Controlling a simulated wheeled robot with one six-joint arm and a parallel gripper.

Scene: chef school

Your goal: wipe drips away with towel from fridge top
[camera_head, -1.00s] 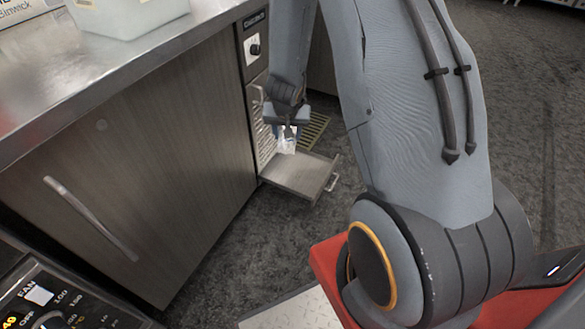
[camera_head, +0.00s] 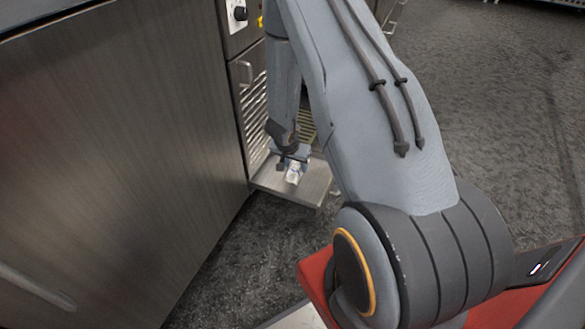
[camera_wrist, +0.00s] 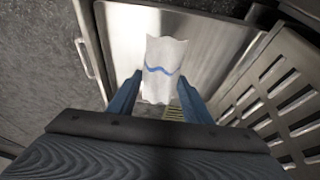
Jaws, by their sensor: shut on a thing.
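My gripper (camera_head: 287,164) is shut on a white towel (camera_head: 294,176) low in front of a metal cabinet unit. In the wrist view the towel (camera_wrist: 165,68), white with a wavy blue stripe, sticks out from between my blue fingers (camera_wrist: 160,88). It is over a flat, shiny metal panel (camera_head: 318,182) that juts out low from the unit; the panel also fills the upper middle of the wrist view (camera_wrist: 120,38). I cannot tell whether the towel touches it. No drips are discernible, and no surface is clearly recognisable as the fridge top.
A slatted metal grille (camera_wrist: 290,95) stands close on the right in the wrist view. The panel has a handle (camera_wrist: 84,58) along its edge. A dark wood-grain cabinet (camera_head: 110,120) stands left of the unit. Open grey floor (camera_head: 490,120) lies to the right.

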